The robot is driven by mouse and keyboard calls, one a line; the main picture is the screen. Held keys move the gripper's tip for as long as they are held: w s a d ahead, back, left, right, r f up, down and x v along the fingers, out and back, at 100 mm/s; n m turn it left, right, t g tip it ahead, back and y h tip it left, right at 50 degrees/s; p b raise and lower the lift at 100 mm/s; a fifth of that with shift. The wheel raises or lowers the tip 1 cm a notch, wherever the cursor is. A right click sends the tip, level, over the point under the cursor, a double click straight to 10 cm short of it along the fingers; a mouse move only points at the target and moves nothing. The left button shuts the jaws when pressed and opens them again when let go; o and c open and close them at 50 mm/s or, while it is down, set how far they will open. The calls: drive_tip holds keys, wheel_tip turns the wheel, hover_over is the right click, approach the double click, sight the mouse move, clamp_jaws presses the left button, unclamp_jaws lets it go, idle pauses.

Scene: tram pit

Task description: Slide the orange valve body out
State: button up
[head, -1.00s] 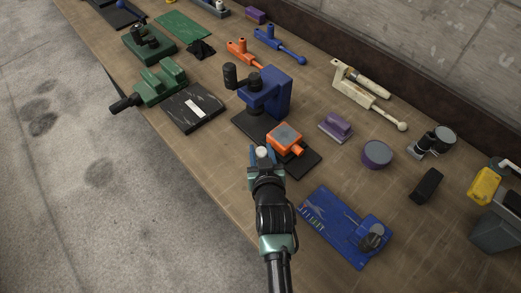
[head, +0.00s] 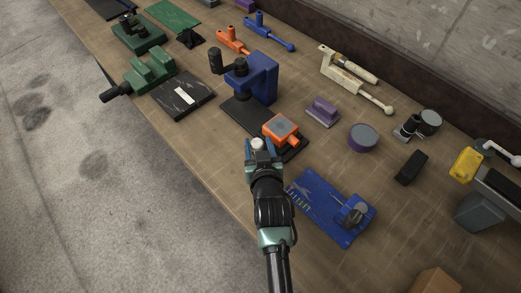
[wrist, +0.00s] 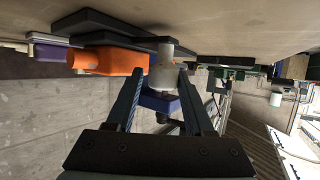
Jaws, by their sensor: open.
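In the wrist view, which shows the table at the top, the orange body (wrist: 112,60) is left of my fingers. A pale cylinder (head: 257,144) stands beside the orange body. My gripper (head: 262,147) is open, with its fingers either side of this pale cylinder (wrist: 163,72). Whether the fingers touch it, and whether it is joined to the orange body, I cannot tell.
A blue board (head: 320,207) lies right of my arm. A purple block (head: 322,111) and a round purple tin (head: 362,138) stand right of the orange body. A black plate (head: 181,97) lies to the left. Bare table shows around the tin.

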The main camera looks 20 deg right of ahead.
drive_tip(key=v, duration=1.3)
drive_tip(key=shift+f, duration=0.2)
drive_tip(key=w+a+r+t, duration=0.2)
drive_tip(key=w+r, duration=0.1)
drive_tip(key=r, duration=0.7)
drive_tip(key=w+a+r+n+t, duration=0.1)
drive_tip(key=w+a+r+t, duration=0.2)
drive_tip(key=r, duration=0.7)
drive_tip(key=w+a+r+t, duration=0.15)
drive_tip(key=w+r, duration=0.25)
drive_tip(key=r, duration=0.6)
drive_tip(key=s+a+r+t+y, duration=0.1)
drive_tip(key=s+a+r+t, duration=0.1)
drive_tip(key=r, duration=0.7)
drive_tip(key=s+a+r+n+t+y, duration=0.1)
drive_tip(key=s+a+r+t, duration=0.1)
drive_tip(key=s+r, duration=0.3)
drive_tip(key=s+a+r+n+t+y, duration=0.1)
drive_tip(key=s+a+r+t, duration=0.1)
drive_tip(key=r, duration=1.1)
drive_tip(key=shift+s+a+r+t+y, duration=0.15)
drive_tip(key=shift+s+a+t+y, duration=0.2)
drive_tip(key=shift+s+t, duration=0.55)
drive_tip(key=shift+w, duration=0.25)
